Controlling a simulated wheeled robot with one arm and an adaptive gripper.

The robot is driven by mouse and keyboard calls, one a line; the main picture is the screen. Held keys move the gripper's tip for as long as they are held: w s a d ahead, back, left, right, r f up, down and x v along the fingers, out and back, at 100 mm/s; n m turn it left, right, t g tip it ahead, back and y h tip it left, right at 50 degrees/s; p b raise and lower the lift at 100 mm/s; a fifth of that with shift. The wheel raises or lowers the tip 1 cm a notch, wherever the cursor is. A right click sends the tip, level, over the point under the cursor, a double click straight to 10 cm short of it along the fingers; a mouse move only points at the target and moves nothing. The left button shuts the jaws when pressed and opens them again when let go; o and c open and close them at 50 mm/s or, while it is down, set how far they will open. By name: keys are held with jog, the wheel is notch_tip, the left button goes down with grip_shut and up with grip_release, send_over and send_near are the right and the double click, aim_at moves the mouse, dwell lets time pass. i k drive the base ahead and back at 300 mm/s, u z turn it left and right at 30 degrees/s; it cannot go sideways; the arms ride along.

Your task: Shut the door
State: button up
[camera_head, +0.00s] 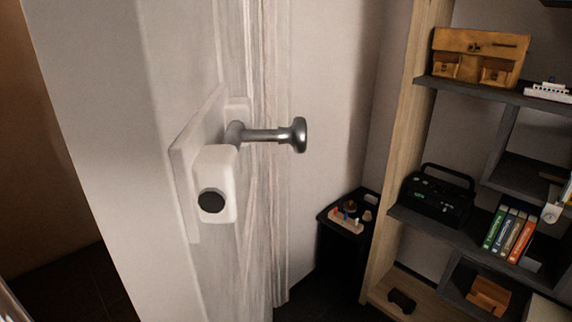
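The white door (110,120) fills the left half of the head view and stands open, seen nearly edge-on. A dark brown space shows to its left. On the door are a pale plate (187,170), a metal handle (270,135) that sticks out to the right and ends in a round knob, and a white lock block (222,180) with a dark round face. My gripper is not in view, and nothing is seen touching the handle.
A wooden shelf unit (400,150) stands at the right with a brown bag (481,58), a black radio (438,198) and several books (510,233). A small dark table (340,250) with small objects stands in the corner. Dark floor (325,295) shows below.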

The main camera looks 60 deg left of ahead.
aim_at(145, 95)
jog(key=i, duration=0.75)
jog(key=u, duration=4.55)
jog(key=k, duration=0.45)
jog(key=u, duration=0.2)
